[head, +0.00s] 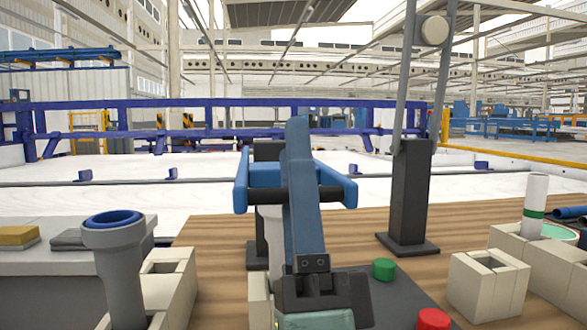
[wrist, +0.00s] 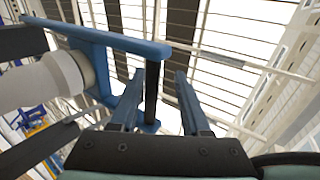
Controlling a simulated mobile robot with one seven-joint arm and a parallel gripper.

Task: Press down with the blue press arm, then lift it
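The blue press arm (head: 341,184) is a blue frame with a black crossbar (head: 332,195), in the middle of the head view. The frame (wrist: 105,37) and crossbar (wrist: 152,90) also show in the wrist view. My gripper (head: 298,125) points upward, with one blue finger in front of the crossbar. In the wrist view its two fingers (wrist: 158,76) are spread on either side of the crossbar. A gap shows between the crossbar and the right finger. A pale cylinder (wrist: 40,82) sits beside the frame. The press's lower part is mostly hidden behind my gripper.
A grey pipe with a blue rim (head: 113,250) stands at left near beige blocks (head: 168,285). A dark post (head: 409,195) stands right of the press. Green (head: 383,269) and red (head: 433,319) buttons are nearby. A beige block (head: 488,287) and green-banded white tube (head: 535,195) are at right.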

